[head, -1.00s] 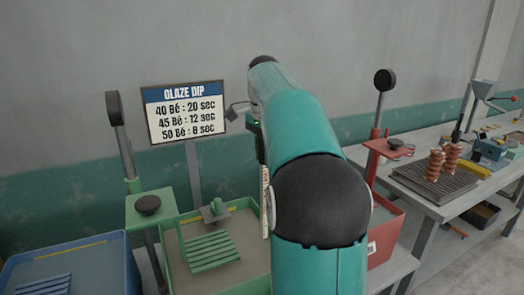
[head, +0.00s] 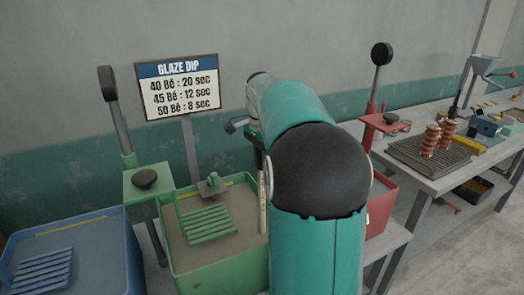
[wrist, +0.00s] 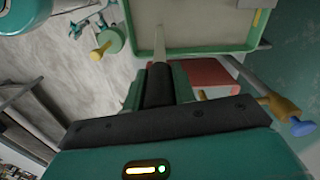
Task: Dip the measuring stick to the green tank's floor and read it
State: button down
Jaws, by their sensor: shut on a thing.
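The measuring stick (head: 263,205) is pale with markings and hangs upright at the right side of the green tank (head: 185,284), partly hidden behind my arm. In the wrist view my gripper (wrist: 158,78) is shut on the stick (wrist: 159,45), which points away from me toward the tank's grey-beige inside (wrist: 200,25). I cannot tell whether its lower end touches anything, and I cannot read its marks. In the head view my arm hides most of the gripper.
A green slatted rack (head: 208,224) sits in the green tank. A blue tank (head: 95,240) stands left, a red tank (head: 380,205) right behind my arm. A "GLAZE DIP" sign (head: 179,87) stands behind. A bench with tools (head: 430,175) is at right.

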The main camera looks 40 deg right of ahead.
aim_at(261, 211)
notch_tip(261, 211, down, 18)
jog(key=shift+r, duration=0.2)
dwell(0.9)
jog(key=shift+f, duration=1)
dwell(0.6)
jog(key=shift+w+r, duration=0.1)
jog(key=shift+r, duration=0.05)
dwell(0.5)
